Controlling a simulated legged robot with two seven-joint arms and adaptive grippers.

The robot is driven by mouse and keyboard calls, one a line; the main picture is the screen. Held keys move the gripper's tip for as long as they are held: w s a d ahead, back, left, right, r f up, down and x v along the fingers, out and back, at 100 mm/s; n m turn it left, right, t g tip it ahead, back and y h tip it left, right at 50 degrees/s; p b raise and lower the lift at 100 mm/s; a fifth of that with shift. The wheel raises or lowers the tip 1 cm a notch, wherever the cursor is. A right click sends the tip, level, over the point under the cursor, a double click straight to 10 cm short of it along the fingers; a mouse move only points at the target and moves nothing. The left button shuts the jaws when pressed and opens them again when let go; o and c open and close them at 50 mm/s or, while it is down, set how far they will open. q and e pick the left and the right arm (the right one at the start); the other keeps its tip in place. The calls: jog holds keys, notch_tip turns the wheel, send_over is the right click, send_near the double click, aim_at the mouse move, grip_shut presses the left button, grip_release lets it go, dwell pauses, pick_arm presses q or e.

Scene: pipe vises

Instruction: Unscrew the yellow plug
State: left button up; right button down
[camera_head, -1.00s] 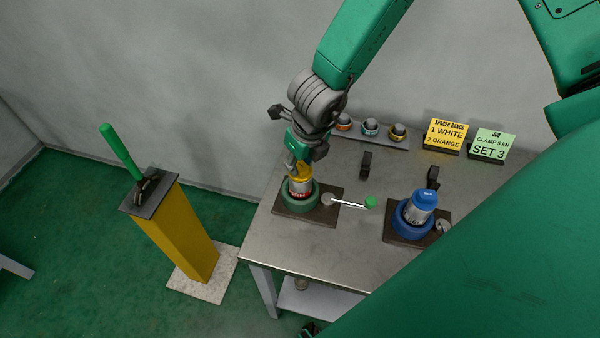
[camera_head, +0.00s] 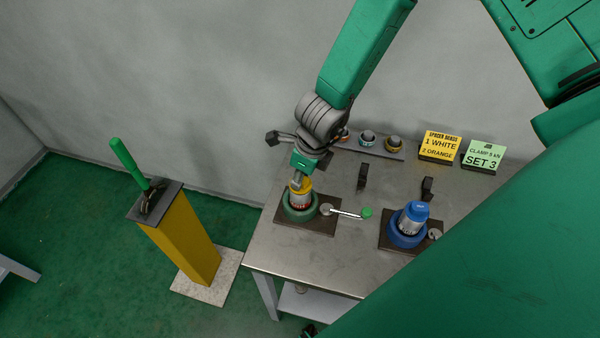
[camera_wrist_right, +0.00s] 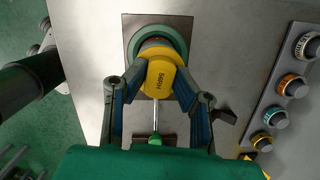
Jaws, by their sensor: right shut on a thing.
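The yellow plug (camera_head: 303,186) sits on top of a silver and red body held upright in the green round vise (camera_head: 299,210) on the table. In the right wrist view the yellow plug (camera_wrist_right: 160,76) shows dark lettering on its cap. My right gripper (camera_head: 299,180) comes down from above and is shut on the plug. In the wrist view its two fingers (camera_wrist_right: 158,72) lie on either side of the plug. The gripper hides part of the plug in the head view. My left gripper is not in view.
A crank with a green knob (camera_head: 367,212) sticks out right of the green vise. A blue vise (camera_head: 408,234) holds a blue-capped part. Spacer bands (camera_head: 367,138) sit on a rack behind, near two signs (camera_head: 440,145). A yellow pedestal (camera_head: 185,240) with a green lever stands left.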

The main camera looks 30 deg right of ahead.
jog(key=shift+s+n, duration=0.1)
jog(key=shift+n, duration=0.2)
jog(key=shift+r+p, duration=0.45)
jog(key=shift+r, duration=0.3)
jog(key=shift+r, duration=1.85)
